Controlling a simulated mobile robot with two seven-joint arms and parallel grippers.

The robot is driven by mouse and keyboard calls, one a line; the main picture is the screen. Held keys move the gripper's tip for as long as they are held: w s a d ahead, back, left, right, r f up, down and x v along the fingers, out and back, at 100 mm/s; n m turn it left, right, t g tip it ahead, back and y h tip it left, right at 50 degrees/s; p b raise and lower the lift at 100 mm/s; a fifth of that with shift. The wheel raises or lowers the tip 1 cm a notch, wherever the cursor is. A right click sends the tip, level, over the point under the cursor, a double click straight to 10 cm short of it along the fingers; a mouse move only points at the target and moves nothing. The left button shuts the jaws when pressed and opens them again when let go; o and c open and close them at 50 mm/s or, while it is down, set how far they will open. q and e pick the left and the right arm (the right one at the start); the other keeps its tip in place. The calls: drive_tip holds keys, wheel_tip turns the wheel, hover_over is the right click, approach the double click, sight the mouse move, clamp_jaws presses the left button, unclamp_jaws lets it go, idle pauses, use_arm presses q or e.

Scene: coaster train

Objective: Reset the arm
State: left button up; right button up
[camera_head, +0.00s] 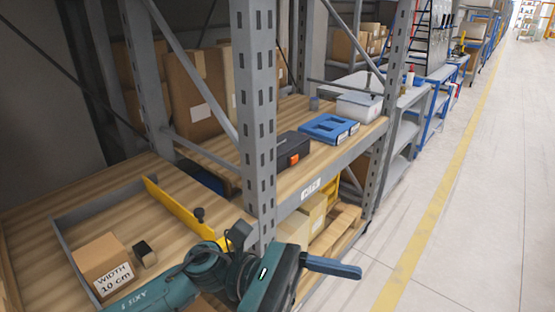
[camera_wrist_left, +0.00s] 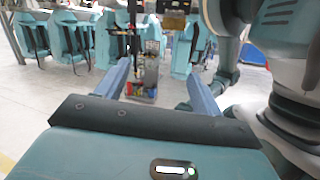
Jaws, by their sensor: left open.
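My left arm comes in along the bottom of the head view, and my left gripper (camera_head: 333,267) points to the right, in front of the rack post. One blue finger shows clearly there. In the left wrist view the two blue fingers of my left gripper (camera_wrist_left: 158,84) stand well apart with nothing between them. The gripper is clear of the shelves, over the aisle side. My right gripper is not in view.
A rack post (camera_head: 256,120) stands close behind my left gripper. A box marked "WIDTH 10 cm" (camera_head: 103,264), a small black block (camera_head: 145,253) and a yellow bar (camera_head: 180,208) are on the near shelf. A blue case (camera_head: 328,128) lies farther along. The aisle floor (camera_head: 470,200) is clear.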

use_arm(q)
drive_tip(key=w+a+n+t+h+p, duration=0.15)
drive_tip(key=w+n+t, duration=0.25)
drive_tip(key=n+t, duration=0.7)
drive_tip(key=w+a+n+t+h, duration=0.2)
drive_tip(key=w+n+t, duration=0.35)
drive_tip(key=n, duration=0.85)
drive_tip(key=w+a+f+n+t+y, duration=0.1)
drive_tip(key=a+f+n+t+y, duration=0.7)
drive_tip(key=n, duration=0.7)
drive_tip(key=s+a+f+n+g+y, duration=0.2)
drive_tip(key=s+a+f+n+y, duration=0.1)
drive_tip(key=f+n, duration=0.3)
drive_tip(key=s+a+f+n+g+y+p, duration=0.1)
drive_tip(key=s+a+f+n+y, duration=0.2)
drive_tip(key=s+f+n+y, duration=0.1)
drive_tip(key=s+a+f+n+g+y+p, duration=0.1)
drive_tip(key=s+a+f+n+g+y, duration=0.1)
drive_tip(key=f+n, duration=0.5)
drive_tip(key=shift+s+a+f+n+g+y, duration=0.35)
drive_tip(key=shift+s+a+f+y, duration=0.35)
drive_tip(key=shift+s, duration=0.45)
